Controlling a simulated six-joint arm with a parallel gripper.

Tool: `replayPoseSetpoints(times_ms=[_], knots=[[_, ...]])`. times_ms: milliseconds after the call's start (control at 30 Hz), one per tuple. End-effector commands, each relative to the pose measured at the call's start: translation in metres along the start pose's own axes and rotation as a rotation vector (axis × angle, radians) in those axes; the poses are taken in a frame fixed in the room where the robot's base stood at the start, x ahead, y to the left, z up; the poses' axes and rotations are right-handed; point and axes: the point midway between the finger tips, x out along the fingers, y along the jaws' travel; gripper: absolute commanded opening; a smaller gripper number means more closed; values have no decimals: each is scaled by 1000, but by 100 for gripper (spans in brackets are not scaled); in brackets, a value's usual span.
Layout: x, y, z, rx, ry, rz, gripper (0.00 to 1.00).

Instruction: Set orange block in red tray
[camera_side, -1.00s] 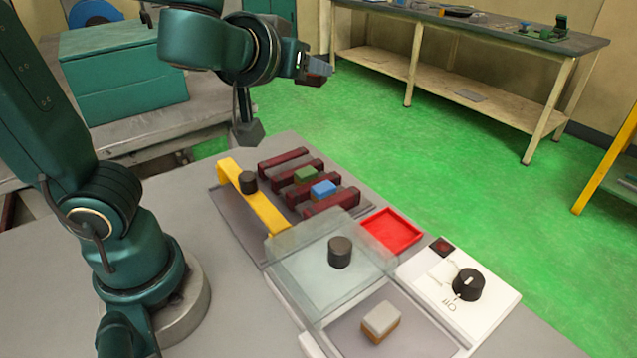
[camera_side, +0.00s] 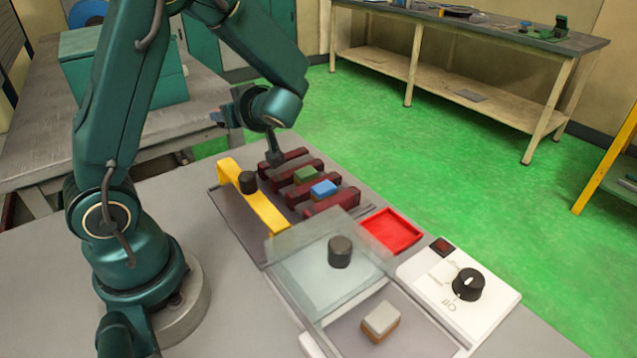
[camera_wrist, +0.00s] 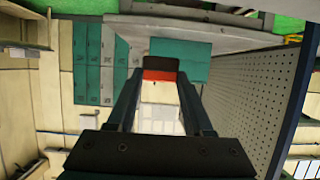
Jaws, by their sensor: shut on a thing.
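My gripper (camera_side: 232,112) is up beyond the far left end of the work table and points left in the side view. In the wrist view the fingers (camera_wrist: 158,85) are shut on a block (camera_wrist: 158,75) with an orange-red band and a dark part. In the side view this block is too small to make out clearly. The red tray (camera_side: 391,232) is a shallow square, lies flat right of the rack and looks empty. My gripper is well away from it, to the upper left.
A rack of dark red bars (camera_side: 332,202) holds a green block (camera_side: 306,174) and a blue block (camera_side: 323,188). A yellow bar (camera_side: 262,210) with a black knob stands beside it. A clear lid (camera_side: 320,275), a grey-topped block (camera_side: 381,320) and a white dial panel (camera_side: 440,290) lie near the tray.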

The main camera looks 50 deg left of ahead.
Motion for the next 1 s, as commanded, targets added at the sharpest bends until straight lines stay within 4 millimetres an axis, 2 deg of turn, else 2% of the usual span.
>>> replayPoseSetpoints(times_ms=[267,733,1000], knots=[[-3,8,7,4,0,4,0],[-31,72,72,3,0,5,0],[-40,91,91,1,0,2,0]])
